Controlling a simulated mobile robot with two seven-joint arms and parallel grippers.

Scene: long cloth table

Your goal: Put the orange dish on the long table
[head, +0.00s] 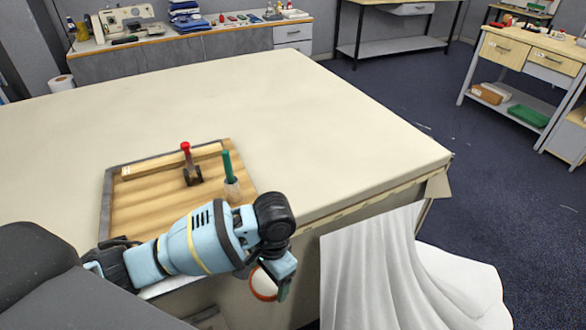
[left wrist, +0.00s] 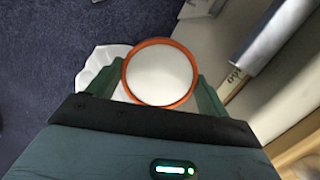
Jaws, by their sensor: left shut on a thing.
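The orange dish (left wrist: 161,101) is round, with an orange rim and a pale inside. In the left wrist view it sits between the two green fingers of my left gripper (left wrist: 155,92), which is shut on it. The long table (head: 270,120) has a cream top, mostly bare. My right gripper is not in view.
A wooden board (head: 150,205) with a dark edge lies on the table near my left arm. A white cloth (head: 375,265) hangs at the table's near right corner. The table's far part is clear.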

